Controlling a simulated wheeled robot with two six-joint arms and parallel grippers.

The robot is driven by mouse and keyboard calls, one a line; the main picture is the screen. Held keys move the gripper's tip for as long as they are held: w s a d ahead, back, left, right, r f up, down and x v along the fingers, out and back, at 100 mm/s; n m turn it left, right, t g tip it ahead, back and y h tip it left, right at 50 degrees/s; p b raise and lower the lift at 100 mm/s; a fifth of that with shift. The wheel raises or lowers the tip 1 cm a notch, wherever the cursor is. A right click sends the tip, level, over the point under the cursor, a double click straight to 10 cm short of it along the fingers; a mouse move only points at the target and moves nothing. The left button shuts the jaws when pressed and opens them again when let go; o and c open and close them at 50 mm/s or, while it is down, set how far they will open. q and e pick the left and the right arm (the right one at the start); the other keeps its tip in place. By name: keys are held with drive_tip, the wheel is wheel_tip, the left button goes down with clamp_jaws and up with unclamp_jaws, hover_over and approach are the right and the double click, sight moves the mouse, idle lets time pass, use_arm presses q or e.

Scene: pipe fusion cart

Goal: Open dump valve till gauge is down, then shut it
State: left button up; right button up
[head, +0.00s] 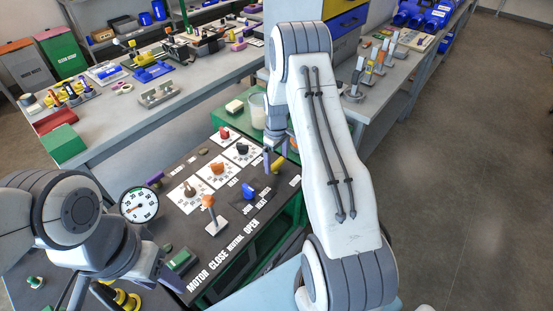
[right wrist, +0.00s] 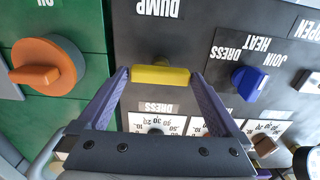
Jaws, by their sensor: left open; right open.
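The dump valve's yellow bar handle (right wrist: 160,75) sits beside the upside-down DUMP label in the right wrist view, its bar lying across the picture. It also shows in the head view (head: 277,166). My right gripper (right wrist: 160,88) is open, with one finger at each end of the yellow bar; I cannot tell whether they touch it. In the head view my right gripper (head: 277,150) is just above the handle. The round gauge (head: 138,204) stands at the panel's left with a black needle; its reading is too small to tell. My left gripper (head: 88,292) is low at the left, partly hidden.
A blue knob (right wrist: 249,83) is close right of the yellow handle, and an orange knob (right wrist: 36,66) is on green metal at left. Other panel knobs include an orange-topped lever (head: 208,202). A green box (head: 64,145) is on the bench behind.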

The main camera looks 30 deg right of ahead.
drive_tip(key=shift+f, duration=0.1)
drive_tip(key=c, duration=1)
drive_tip(key=m, duration=0.3)
drive_tip(key=shift+m+b, duration=0.3)
drive_tip(key=shift+m, duration=0.1)
drive_tip(key=m, duration=0.4)
drive_tip(key=shift+m, duration=0.3)
drive_tip(key=m, duration=0.4)
drive_tip(key=shift+m+b, duration=0.3)
drive_tip(key=shift+b, duration=0.1)
drive_tip(key=shift+m, duration=2.1)
